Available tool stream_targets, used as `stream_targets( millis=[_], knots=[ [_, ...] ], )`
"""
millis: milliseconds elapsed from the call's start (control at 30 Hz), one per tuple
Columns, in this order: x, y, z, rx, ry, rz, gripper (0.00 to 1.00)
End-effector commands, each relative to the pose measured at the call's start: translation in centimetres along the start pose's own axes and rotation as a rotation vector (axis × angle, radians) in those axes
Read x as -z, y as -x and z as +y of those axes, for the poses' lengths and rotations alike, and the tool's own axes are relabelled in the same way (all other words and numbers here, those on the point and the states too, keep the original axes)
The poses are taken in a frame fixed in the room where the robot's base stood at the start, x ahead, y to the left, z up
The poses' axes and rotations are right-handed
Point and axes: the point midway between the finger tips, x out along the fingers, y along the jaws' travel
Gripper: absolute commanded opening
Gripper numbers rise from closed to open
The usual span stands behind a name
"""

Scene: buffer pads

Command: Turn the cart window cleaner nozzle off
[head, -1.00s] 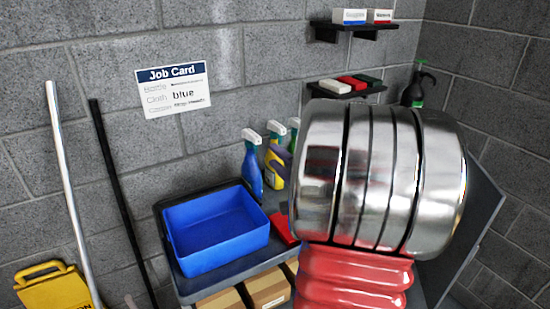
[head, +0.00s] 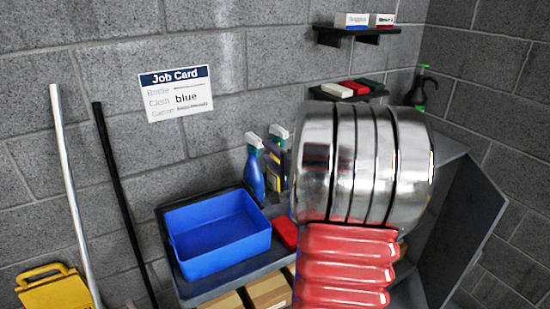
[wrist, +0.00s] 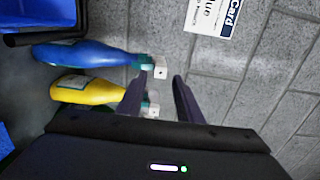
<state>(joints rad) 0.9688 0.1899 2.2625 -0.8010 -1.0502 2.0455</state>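A blue spray bottle (head: 255,178) with a teal and white head stands at the back of the cart; it also shows lying across the wrist view (wrist: 85,54). A yellow spray bottle (wrist: 85,90) is beside it, partly hidden by my gripper in the head view. I cannot read which is the window cleaner. My gripper (wrist: 160,78) is open, its dark fingers apart. The blue bottle's white nozzle (wrist: 161,73) appears between the fingertips, with no clear contact. The yellow bottle's nozzle (wrist: 154,110) shows lower between the fingers.
A blue bin (head: 218,238) sits on the cart, with a red cloth (head: 286,232) beside it. Shelves at the back hold small boxes (head: 352,20) and folded cloths (head: 352,86). A green-marked black bottle (head: 420,90) stands at right. A job card (head: 176,92) reads "blue" for cloth.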

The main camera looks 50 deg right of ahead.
Motion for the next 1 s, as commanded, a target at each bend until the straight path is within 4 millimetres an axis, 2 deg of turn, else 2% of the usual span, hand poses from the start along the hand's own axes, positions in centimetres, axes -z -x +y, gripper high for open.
stream_targets(
  millis=[400, 833, 1000],
  knots=[
    [-0.1, -3.3, 0.0, 0.000, 0.001, -0.002, 0.33],
    [-0.1, -3.8, 0.0, 0.000, 0.001, -0.001, 0.33],
    [-0.1, -3.8, 0.0, 0.000, 0.001, -0.001, 0.22]
  ],
)
